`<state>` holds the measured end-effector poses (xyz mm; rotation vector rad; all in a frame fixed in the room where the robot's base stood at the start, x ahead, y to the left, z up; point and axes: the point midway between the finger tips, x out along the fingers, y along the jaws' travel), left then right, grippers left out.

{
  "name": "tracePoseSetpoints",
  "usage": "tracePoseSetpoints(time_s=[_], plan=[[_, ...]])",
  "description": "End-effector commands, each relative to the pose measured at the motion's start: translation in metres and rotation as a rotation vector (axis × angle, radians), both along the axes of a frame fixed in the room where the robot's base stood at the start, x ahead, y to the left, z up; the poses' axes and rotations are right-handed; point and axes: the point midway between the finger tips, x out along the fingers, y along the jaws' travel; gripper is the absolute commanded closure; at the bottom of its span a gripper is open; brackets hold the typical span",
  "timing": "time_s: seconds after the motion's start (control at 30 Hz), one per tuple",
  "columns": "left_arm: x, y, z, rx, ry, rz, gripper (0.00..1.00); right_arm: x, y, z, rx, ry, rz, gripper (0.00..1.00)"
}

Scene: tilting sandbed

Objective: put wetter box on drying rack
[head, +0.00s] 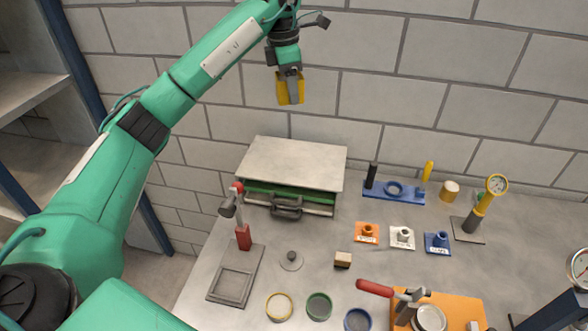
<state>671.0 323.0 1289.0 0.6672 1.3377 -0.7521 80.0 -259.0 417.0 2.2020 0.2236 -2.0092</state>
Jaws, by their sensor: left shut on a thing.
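My left gripper (292,98) is raised high in front of the block wall, well above the bench. It is shut on a small yellow thing (282,92), which shows on both sides of a grey finger. The finger hides its middle, and I cannot tell whether it is a box or how wet it is. I see nothing that is clearly a drying rack. A shelf unit with grey boards (30,98) and blue posts stands at the left. My right gripper is not in view.
Several rings and small blocks lie in front.

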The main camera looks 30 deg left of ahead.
Motion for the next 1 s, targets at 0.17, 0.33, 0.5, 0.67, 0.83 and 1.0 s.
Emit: tracePoseSetpoints(time_s=[0.17,0.33,0.5,0.67,0.83,1.0], plan=[[0.0,0.0,-0.022,0.0,-0.001,0.0,0.75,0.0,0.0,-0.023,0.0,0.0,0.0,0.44],[0.0,0.0,-0.029,0.0,0.0,-0.001,0.75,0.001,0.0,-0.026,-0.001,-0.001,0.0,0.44],[0.0,-0.001,-0.051,-0.002,0.003,-0.002,0.75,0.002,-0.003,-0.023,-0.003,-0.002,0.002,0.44],[-0.001,-0.001,-0.08,-0.003,0.004,-0.002,0.75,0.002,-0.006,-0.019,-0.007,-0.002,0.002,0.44],[-0.001,0.0,-0.115,-0.001,0.006,0.0,0.75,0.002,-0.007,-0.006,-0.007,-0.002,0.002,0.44],[-0.001,-0.001,-0.153,-0.001,0.005,0.0,0.75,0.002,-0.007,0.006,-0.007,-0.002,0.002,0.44]])
